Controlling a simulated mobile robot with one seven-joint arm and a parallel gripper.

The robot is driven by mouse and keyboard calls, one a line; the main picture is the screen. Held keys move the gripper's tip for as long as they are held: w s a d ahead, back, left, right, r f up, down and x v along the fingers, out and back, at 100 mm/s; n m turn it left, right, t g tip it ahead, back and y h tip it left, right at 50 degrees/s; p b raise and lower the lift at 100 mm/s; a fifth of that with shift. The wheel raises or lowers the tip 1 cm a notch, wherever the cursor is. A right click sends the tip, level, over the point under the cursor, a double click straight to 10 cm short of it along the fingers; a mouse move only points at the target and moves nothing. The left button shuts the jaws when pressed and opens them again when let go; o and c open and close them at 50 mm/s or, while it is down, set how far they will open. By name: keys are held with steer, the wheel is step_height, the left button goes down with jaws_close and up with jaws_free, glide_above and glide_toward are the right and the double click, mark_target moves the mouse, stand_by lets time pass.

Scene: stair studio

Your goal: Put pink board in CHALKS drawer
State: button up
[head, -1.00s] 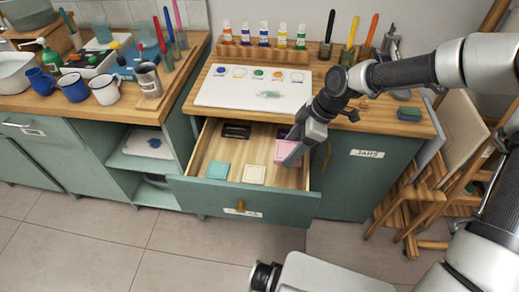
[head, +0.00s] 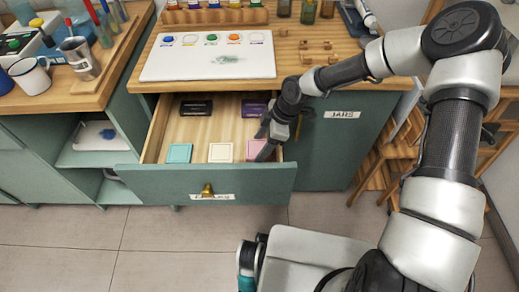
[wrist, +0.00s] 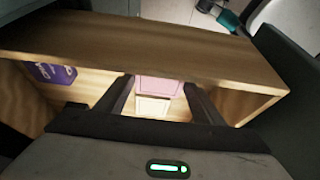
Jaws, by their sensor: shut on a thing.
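The drawer (head: 150,152) under the worktop is pulled out, and its front carries a brass knob and a white label too blurred to read surely. The pink board (head: 254,149) is inside the drawer's front right, right of a cream board (head: 221,152) and a teal board (head: 179,152). My gripper (head: 263,151) reaches down into the drawer and is shut on the pink board. I cannot tell whether the pink board touches the drawer floor.
A black item (head: 196,107) and a purple item (head: 253,108) lie at the drawer's back. A white palette board (head: 208,62) lies on the worktop above. A cabinet labelled JARS (head: 342,115) stands right of the drawer. Cups and brushes crowd the left counter (head: 85,98).

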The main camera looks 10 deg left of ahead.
step_height(320, 180, down, 2)
steer(key=shift+f, duration=0.2)
steer(key=o, duration=1)
steer(key=shift+f, duration=0.1)
steer(key=p+v, duration=0.2)
steer(key=v, duration=1)
